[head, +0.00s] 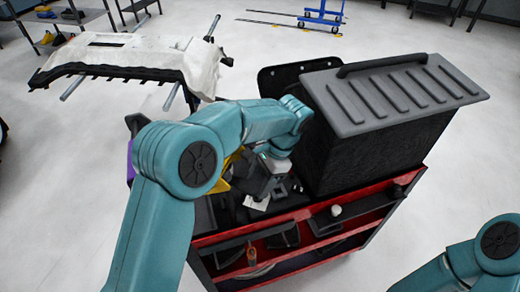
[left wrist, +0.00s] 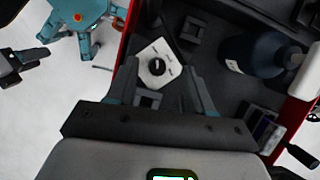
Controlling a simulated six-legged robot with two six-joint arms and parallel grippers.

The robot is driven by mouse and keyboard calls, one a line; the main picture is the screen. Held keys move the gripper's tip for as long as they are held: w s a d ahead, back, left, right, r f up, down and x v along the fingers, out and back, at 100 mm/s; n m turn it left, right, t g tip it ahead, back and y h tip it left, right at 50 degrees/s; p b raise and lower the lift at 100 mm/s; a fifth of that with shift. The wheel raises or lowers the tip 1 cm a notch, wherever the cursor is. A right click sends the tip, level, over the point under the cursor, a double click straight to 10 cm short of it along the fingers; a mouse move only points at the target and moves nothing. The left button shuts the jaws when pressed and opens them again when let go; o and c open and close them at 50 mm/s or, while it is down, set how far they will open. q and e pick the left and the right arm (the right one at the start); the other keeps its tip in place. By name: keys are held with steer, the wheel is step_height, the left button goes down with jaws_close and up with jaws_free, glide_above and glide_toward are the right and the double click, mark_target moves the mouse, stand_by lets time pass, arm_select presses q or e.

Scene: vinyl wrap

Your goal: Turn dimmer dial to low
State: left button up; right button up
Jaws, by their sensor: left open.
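The dimmer dial (left wrist: 156,67) is a small round black knob on a white plate (left wrist: 146,52). The plate lies tilted in the left wrist view, on the dark top of the red cart; it also shows in the head view (head: 257,204). My left gripper (left wrist: 160,76) is open, with its two fingers on either side of the knob's line and nothing held between them. Contact with the knob cannot be told. In the head view my left gripper (head: 264,184) is just above the plate. A dark shape at the left wrist view's left edge may be my right gripper (left wrist: 28,62).
The red cart (head: 290,213) has open shelves holding small items. A large black case with a grey ribbed lid (head: 395,92) stands close to the right. A dark bottle (left wrist: 250,54) stands nearby on the cart. A white-draped stand (head: 130,55) is behind.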

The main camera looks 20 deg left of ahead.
arm_select(q)
step_height(320, 180, up, 16)
steer(key=p, duration=0.1)
steer(key=shift+f+p, duration=0.2)
steer(key=shift+p, duration=0.1)
